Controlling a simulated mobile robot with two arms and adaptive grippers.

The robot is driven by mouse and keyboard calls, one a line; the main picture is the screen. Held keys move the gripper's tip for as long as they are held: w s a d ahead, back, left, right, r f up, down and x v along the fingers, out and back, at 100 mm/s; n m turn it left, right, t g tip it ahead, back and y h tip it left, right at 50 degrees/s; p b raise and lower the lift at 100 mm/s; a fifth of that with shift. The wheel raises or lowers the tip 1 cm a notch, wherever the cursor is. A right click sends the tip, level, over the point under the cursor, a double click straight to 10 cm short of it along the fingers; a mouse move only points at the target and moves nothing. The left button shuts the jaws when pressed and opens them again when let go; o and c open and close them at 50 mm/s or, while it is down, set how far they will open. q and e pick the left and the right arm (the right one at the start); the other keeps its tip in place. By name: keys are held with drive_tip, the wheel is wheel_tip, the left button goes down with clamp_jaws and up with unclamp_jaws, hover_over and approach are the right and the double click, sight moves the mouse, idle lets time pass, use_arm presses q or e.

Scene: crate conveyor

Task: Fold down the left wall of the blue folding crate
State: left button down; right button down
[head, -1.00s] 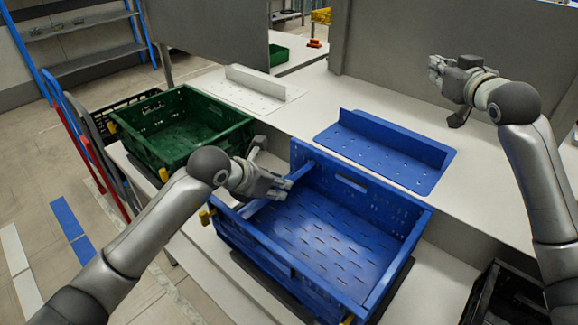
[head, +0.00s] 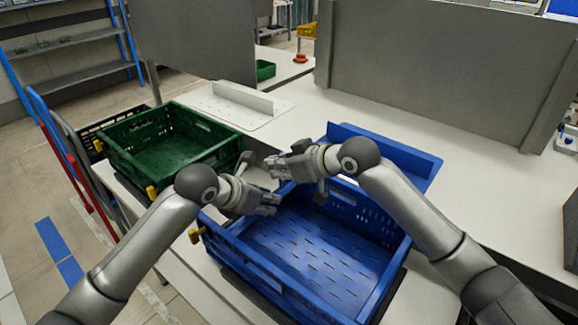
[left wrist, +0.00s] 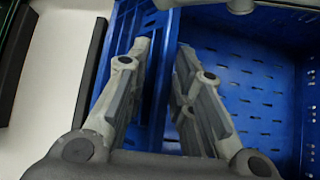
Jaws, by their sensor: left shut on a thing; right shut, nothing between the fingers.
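The blue folding crate (head: 250,258) stands open on the white surface, its slotted floor bare. Its back wall, front wall and right wall are upright. My right gripper (head: 270,165) is shut and empty, over the crate's back left corner, close behind the left gripper.
A green crate (head: 118,152) stands to the left. A blue angled plate (head: 400,153) and a white angled plate (head: 247,95) lie on the table behind. A grey panel (head: 430,70) stands at the back.

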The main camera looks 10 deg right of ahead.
use_arm(q)
drive_tip(key=shift+d, duration=0.1)
use_arm(e)
drive_tip(key=x, duration=0.3)
drive_tip(key=shift+s+d+f, duration=0.3)
drive_tip(key=shift+d+f, duration=0.05)
drive_tip(key=shift+f, duration=0.2)
drive_tip(key=shift+s+d+f, duration=0.3)
drive_tip(key=shift+f, duration=0.3)
use_arm(q)
drive_tip(key=shift+s, duration=0.1)
use_arm(e)
drive_tip(key=shift+s+d+f, duration=0.2)
drive_tip(key=shift+f, duration=0.1)
drive_tip(key=shift+s, duration=0.1)
